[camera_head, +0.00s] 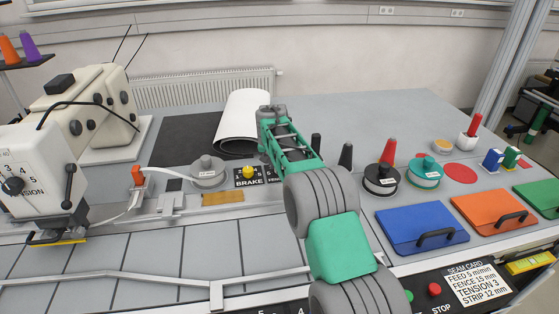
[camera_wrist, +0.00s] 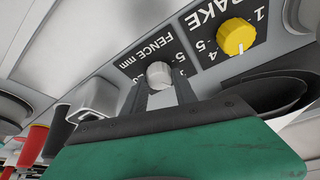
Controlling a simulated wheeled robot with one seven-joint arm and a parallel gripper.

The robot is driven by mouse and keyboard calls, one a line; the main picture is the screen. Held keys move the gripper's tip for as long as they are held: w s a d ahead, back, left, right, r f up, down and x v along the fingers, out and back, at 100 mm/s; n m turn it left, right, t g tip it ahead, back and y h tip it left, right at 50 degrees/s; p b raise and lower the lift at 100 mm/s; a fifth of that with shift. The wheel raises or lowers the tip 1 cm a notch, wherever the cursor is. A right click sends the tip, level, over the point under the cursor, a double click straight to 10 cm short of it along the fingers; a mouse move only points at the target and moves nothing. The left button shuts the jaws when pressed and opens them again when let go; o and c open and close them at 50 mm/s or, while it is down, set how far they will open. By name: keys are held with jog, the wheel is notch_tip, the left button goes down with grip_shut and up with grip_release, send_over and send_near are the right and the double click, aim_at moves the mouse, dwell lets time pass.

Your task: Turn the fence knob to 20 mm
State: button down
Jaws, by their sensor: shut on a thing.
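The fence knob (camera_wrist: 158,73) is a small pale grey knob on a dark panel lettered "FENCE mm" in the wrist view. My gripper (camera_wrist: 161,79) is shut on it, with one dark finger on each side. The fingers and my gripper body cover most of the dial's numbers, so I cannot read the setting. In the head view my green arm hides the knob and most of the fence panel (camera_head: 272,178); only its left edge shows beside the brake panel.
The yellow brake knob (camera_wrist: 237,36) sits close beside the fence knob. Left of the panels is a grey round spool (camera_head: 208,172). Two more spools, dark (camera_head: 381,180) and teal (camera_head: 425,172), stand to the right. A seam card (camera_head: 478,286) at the front reads "FENCE 15 mm".

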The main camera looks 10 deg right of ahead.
jog(key=m+p, duration=0.1)
jog(key=p, duration=0.1)
jog(key=r+m+h+p, duration=0.1)
jog(key=m+p, duration=0.1)
jog(key=p, duration=0.1)
jog(key=shift+a+m+g, duration=0.15)
jog(key=shift+m+g, duration=0.15)
jog(key=shift+g, duration=0.1)
jog(key=m+p, duration=0.2)
jog(key=p, duration=0.1)
jog(key=h+p, duration=0.1)
jog(key=shift+w+f+m+g+p, duration=0.25)
jog(key=shift+m+g+p, duration=0.05)
jog(key=shift+m, duration=0.1)
jog(key=shift+s+f+m+p, duration=0.1)
jog(key=shift+f+m+p, duration=0.05)
jog(key=shift+m+p, duration=0.2)
jog(key=c, duration=1)
grip_release()
jog(key=shift+s+f, duration=0.1)
